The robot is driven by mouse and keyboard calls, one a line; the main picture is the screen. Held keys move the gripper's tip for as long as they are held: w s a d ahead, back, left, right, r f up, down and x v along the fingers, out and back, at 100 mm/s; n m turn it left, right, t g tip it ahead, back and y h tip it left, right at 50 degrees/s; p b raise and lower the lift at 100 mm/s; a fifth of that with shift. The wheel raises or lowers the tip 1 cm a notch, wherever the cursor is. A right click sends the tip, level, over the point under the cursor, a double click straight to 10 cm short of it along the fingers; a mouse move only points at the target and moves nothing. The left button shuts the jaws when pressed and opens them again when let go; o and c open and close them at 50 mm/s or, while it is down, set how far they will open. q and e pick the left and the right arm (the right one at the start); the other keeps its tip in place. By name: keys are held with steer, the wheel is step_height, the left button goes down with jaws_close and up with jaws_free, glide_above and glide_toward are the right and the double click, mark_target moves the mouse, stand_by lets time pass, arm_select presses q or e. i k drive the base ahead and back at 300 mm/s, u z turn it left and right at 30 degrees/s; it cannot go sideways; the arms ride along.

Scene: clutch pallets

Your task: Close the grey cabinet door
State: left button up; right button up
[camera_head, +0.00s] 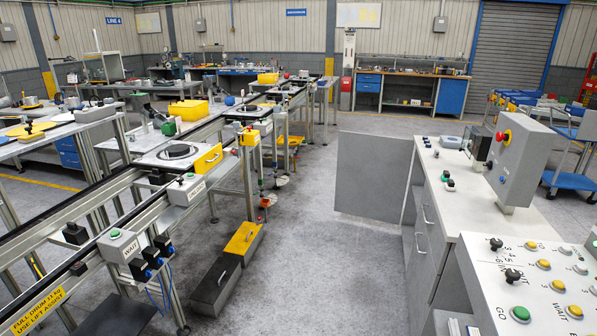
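The grey cabinet door (373,176) stands open. It is a flat grey panel that sticks out to the left from the far end of the grey cabinet (436,243), over the floor. Its hinge side meets the cabinet near the cabinet's far left corner. The cabinet's side facing the aisle has drawers or panels with bar handles. The inside of the cabinet behind the door is hidden from this angle. Neither of my grippers is in view, and nothing is seen touching the door.
A control box (517,160) with a red stop button stands on the cabinet top. A button panel (540,285) is at the lower right. A conveyor line (60,215) runs along the left, with a yellow-lidded bin (243,238) beside it. The grey floor (310,270) between conveyor and cabinet is clear.

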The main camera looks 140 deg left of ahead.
mark_target(372, 172)
steer(key=u, duration=1.2)
steer(key=i, duration=4.2)
steer(key=u, duration=2.85)
steer(key=i, duration=5.7)
